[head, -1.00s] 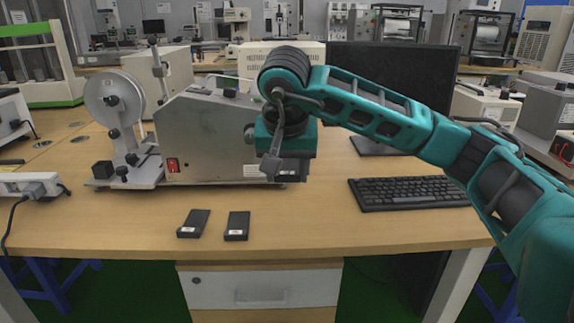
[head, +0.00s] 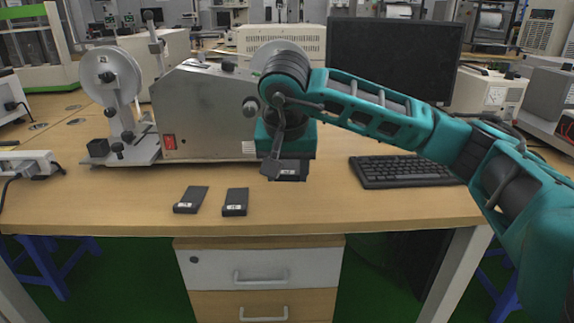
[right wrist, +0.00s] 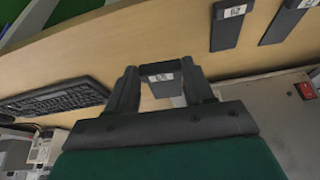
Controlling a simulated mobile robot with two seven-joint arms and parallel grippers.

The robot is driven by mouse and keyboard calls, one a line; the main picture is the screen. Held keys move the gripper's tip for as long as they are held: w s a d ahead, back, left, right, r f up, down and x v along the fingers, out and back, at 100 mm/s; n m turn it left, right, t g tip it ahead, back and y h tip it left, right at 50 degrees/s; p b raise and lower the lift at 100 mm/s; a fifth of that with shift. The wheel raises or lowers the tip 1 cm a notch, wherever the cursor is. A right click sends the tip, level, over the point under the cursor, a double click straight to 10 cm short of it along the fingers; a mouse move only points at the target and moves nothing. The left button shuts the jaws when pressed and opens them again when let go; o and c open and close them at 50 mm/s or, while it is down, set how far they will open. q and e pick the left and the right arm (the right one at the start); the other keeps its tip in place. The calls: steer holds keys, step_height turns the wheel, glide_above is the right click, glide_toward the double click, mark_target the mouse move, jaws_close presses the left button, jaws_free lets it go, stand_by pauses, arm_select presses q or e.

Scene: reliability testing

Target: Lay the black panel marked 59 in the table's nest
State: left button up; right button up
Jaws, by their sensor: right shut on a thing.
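My right gripper (head: 287,172) hangs over the table, in front of the right end of the grey machine. It is shut on a small black panel (right wrist: 158,86) with a white label, which shows between the two fingers in the right wrist view. The label's number is too small to read surely. In the head view this panel (head: 289,174) shows below the gripper, apparently above the table. Two similar black panels with white labels, a left one (head: 190,200) and a right one (head: 235,202), lie on the table's front part. I cannot make out the nest. My left gripper is not in view.
The grey machine (head: 205,115) with a white reel stands close behind and left of the gripper. A black keyboard (head: 405,171) lies to the right, with a monitor (head: 393,60) behind it. The wooden table (head: 320,212) is clear between the loose panels and the keyboard.

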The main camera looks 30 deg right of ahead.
steer(key=shift+f+b, duration=0.6)
steer(key=shift+f, duration=1.75)
